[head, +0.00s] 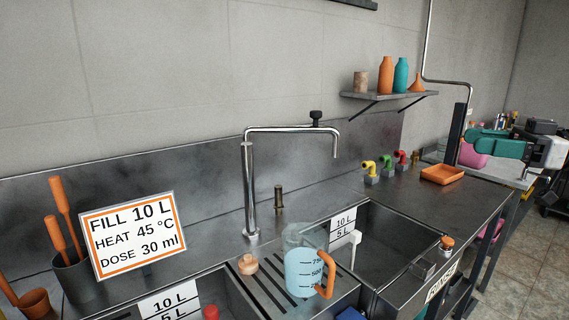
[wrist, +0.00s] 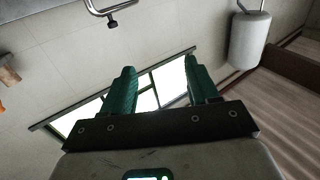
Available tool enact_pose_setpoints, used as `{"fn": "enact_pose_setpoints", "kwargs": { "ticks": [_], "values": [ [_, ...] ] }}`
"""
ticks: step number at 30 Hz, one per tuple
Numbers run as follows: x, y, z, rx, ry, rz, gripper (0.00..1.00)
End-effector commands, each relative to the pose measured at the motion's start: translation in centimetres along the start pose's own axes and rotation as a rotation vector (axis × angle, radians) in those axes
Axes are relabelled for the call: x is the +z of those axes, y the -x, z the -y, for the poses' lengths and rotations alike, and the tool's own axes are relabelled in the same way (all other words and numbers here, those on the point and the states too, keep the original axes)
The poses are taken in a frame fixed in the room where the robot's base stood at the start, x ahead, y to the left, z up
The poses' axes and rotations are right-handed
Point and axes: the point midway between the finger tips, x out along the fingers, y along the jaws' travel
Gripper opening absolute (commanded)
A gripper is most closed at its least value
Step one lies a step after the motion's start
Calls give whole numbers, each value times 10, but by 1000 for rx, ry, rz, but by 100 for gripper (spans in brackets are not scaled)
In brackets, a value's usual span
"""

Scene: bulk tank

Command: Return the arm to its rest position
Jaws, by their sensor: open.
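My gripper (head: 474,140) shows at the right edge of the head view, held out in the air beyond the end of the steel counter. Its two teal fingers point left, and the pale hand is behind them. In the wrist view my gripper (wrist: 160,75) has its fingers well apart, open, with nothing between them. Most of my arm is out of the head view.
The steel counter (head: 405,196) holds a tap (head: 249,190), a measuring jug (head: 302,270), an orange tray (head: 442,174) and a sign (head: 132,233). A shelf (head: 390,95) with bottles is on the wall. The wrist view shows a white cylinder (wrist: 249,40).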

Motion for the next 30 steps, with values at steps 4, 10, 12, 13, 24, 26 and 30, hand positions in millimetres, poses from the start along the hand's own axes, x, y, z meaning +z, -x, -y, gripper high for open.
{"fn": "enact_pose_setpoints", "kwargs": {
  "ticks": [4,10,12,13,24,26,30],
  "values": [
    [16,-5,-1,10,-25,17,59],
    [48,-14,-2,33,-77,56,59],
    [62,-18,-2,43,-100,73,59],
    [69,-20,-2,48,-111,82,59],
    [202,-52,20,150,-326,257,59],
    [237,-58,32,180,-382,308,59],
    [314,-68,69,261,-510,438,59]
  ]
}}
